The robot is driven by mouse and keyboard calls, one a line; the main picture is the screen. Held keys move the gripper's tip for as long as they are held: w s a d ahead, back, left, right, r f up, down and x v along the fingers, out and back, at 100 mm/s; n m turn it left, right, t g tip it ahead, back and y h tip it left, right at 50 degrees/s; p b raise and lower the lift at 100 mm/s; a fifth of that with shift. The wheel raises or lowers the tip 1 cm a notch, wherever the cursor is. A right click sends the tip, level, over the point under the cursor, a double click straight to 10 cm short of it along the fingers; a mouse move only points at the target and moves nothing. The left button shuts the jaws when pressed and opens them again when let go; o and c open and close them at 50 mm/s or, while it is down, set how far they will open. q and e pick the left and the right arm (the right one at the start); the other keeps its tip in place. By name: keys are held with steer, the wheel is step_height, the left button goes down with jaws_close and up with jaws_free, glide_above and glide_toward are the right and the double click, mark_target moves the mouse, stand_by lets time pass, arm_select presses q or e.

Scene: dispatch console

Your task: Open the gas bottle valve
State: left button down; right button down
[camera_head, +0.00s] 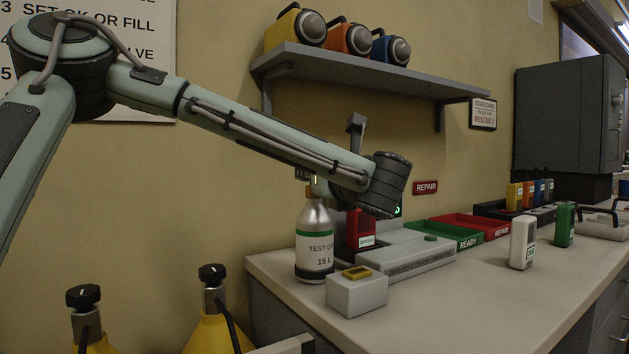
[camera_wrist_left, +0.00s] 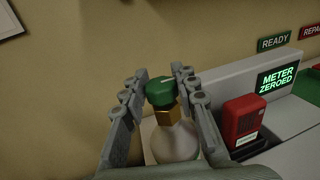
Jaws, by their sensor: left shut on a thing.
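The gas bottle (camera_head: 314,238) is a silver bottle with a green band and a "TEST GAS" label. It stands upright at the left end of the counter. In the left wrist view its pale body (camera_wrist_left: 174,143) shows below a brass neck (camera_wrist_left: 166,115) and a green valve knob (camera_wrist_left: 160,92) with a pale mark on top. My left gripper (camera_wrist_left: 159,78) has one finger on each side of the knob and is shut on it. In the head view my left wrist hides the knob and most of the gripper. My right gripper is not in view.
A red detector (camera_head: 360,228) sits in the grey docking station (camera_head: 408,254), close right of the bottle; its screen (camera_wrist_left: 278,79) reads "METER ZEROED". A small grey box (camera_head: 357,297) stands in front. A shelf (camera_head: 370,68) with lamps hangs above. The counter's front right is clear.

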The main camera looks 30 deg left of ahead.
arm_select(q)
steer(key=shift+n+g+y, duration=0.9)
steer(key=shift+n+g, duration=0.2)
steer(key=shift+g, duration=0.7)
steer(key=c, duration=1.1)
jaws_free()
steer(key=shift+c, duration=0.2)
steer(key=shift+r, duration=0.15)
step_height(320, 180, up, 10)
steer(key=shift+f, duration=0.1)
